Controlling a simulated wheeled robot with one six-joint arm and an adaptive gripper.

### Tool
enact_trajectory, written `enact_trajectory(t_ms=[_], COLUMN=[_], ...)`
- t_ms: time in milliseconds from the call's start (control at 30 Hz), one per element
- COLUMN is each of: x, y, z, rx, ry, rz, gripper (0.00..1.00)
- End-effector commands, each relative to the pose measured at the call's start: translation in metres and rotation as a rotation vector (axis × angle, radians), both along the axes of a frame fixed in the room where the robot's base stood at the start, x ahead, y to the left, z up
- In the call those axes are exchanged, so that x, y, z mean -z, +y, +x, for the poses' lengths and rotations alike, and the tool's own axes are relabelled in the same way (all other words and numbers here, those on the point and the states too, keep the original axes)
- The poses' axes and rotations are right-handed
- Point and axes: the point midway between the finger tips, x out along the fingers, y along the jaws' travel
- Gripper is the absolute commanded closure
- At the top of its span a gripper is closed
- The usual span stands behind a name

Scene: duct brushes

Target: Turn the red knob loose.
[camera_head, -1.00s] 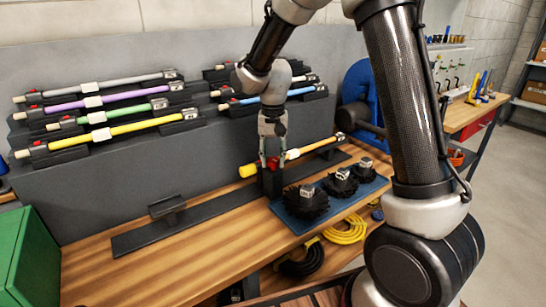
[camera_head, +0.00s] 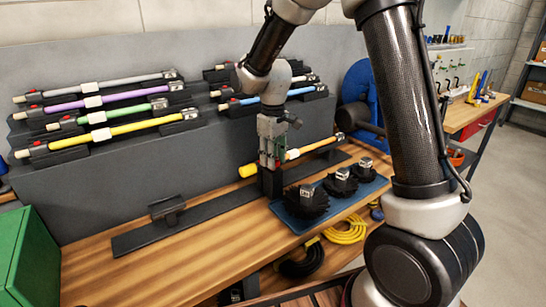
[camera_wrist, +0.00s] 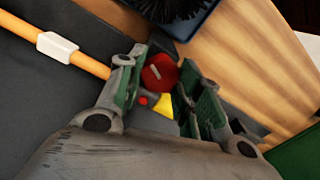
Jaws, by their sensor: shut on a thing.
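The red knob (camera_wrist: 158,72) shows in the wrist view between the green-padded fingers of my gripper (camera_wrist: 155,92), which is shut on it. In the head view my gripper (camera_head: 270,160) points down over the black stand, and its fingers hide the knob. In the wrist view the rod (camera_wrist: 92,66) runs off to the upper left, and a small yellow part (camera_wrist: 165,104) shows below the knob.
A blue tray (camera_head: 376,187) with several black round brushes (camera_head: 306,200) stands close to the right of the stand. A grey rack behind holds several coloured rods (camera_head: 110,132). An empty cradle (camera_head: 167,208) stands on the left. The front left of the wooden bench (camera_head: 165,272) is clear.

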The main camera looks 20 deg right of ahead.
Motion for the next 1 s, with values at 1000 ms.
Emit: enact_trajectory(t_ms=[1000], x=[-0.0009], y=[0.0001], z=[0.001], rx=[-0.507], ry=[-0.003], rz=[0.0], gripper=[0.89])
